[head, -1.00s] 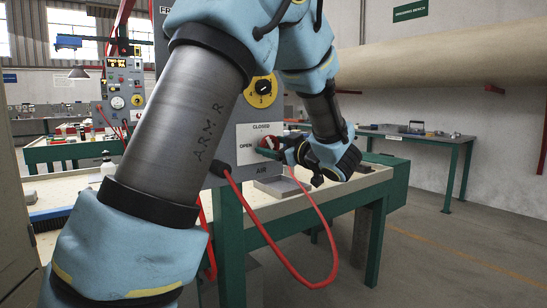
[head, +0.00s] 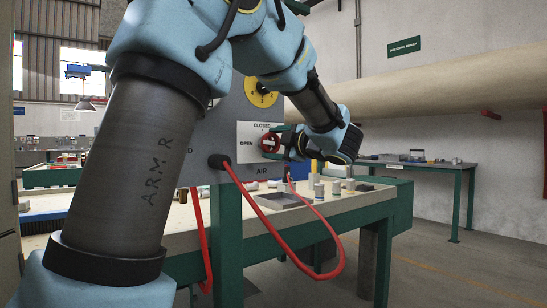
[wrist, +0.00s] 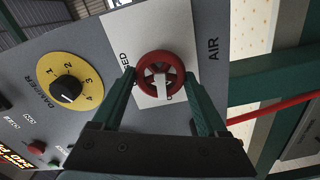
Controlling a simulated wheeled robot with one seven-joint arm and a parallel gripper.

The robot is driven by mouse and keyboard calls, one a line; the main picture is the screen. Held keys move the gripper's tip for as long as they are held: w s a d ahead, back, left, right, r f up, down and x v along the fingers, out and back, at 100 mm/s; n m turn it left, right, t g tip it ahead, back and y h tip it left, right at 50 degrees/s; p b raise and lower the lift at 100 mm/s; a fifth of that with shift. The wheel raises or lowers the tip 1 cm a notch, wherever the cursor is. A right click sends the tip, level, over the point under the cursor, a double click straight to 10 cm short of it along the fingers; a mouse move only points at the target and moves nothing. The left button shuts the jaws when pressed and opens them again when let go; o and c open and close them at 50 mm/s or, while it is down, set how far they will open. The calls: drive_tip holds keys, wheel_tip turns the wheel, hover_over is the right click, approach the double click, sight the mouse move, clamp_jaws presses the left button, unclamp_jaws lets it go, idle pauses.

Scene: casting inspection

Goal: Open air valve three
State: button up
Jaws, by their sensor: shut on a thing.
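The red air valve wheel (head: 268,143) is on the grey panel, on a white plate marked CLOSED above and OPEN to the left. AIR is printed below. In the wrist view the wheel (wrist: 160,69) has a pale bar at its middle. My gripper (head: 281,141) reaches the wheel from the right. In the wrist view the green fingers of my gripper (wrist: 162,77) stand on either side of the wheel, shut on its rim. The finger tips partly cover the plate's lettering.
A yellow DAMPER dial (wrist: 67,88) with a black knob is on the same panel. A red hose (head: 285,236) loops from the panel in front of the bench. Small parts (head: 335,186) and a grey tray (head: 283,200) lie on the bench top. Open floor is at the right.

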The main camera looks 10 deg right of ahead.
drive_tip(key=shift+f+n+b, duration=0.15)
drive_tip(key=shift+n+b, duration=0.65)
drive_tip(key=o, duration=1.3)
drive_tip(key=v, duration=1)
drive_tip(key=shift+s+d, duration=0.2)
drive_tip(key=shift+s, duration=0.15)
